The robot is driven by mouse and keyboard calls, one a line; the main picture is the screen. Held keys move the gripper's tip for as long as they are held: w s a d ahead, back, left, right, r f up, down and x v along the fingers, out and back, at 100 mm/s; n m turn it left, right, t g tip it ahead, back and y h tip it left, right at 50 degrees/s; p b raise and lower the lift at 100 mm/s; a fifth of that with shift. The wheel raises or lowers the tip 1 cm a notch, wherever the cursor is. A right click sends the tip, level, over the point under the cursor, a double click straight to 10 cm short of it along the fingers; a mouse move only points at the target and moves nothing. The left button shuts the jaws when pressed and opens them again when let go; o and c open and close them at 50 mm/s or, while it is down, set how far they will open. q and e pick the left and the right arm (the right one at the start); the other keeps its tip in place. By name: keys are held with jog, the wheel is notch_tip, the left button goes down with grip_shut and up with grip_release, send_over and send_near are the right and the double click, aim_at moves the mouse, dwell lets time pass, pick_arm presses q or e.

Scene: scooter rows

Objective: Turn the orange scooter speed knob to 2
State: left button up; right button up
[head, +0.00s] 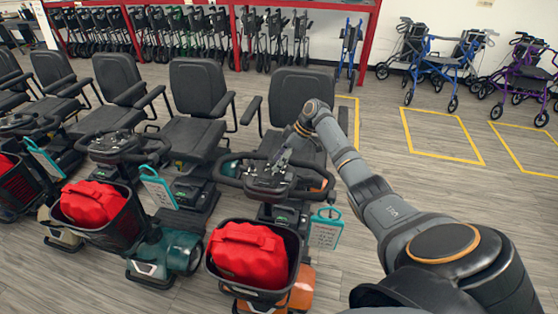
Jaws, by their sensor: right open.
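The orange scooter (302,284) stands nearest, at the lower middle of the head view, with a black seat behind and a red bag in its front basket. Its dark control console (262,181) sits between the handlebars. The speed knob is too small and partly covered to make out, so its setting cannot be read. My right gripper (279,164) reaches in from the right, pointing down over the console. It is open and close above the console; I cannot tell whether it touches. My left gripper is not in view.
More scooters stand in a row to the left, the nearest one teal (180,250). A teal tag (326,228) hangs at the orange scooter's right side. Folded walkers (180,32) line the back wall. Open floor with yellow-taped boxes (440,134) lies to the right.

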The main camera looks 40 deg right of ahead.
jog(key=v, duration=1.2)
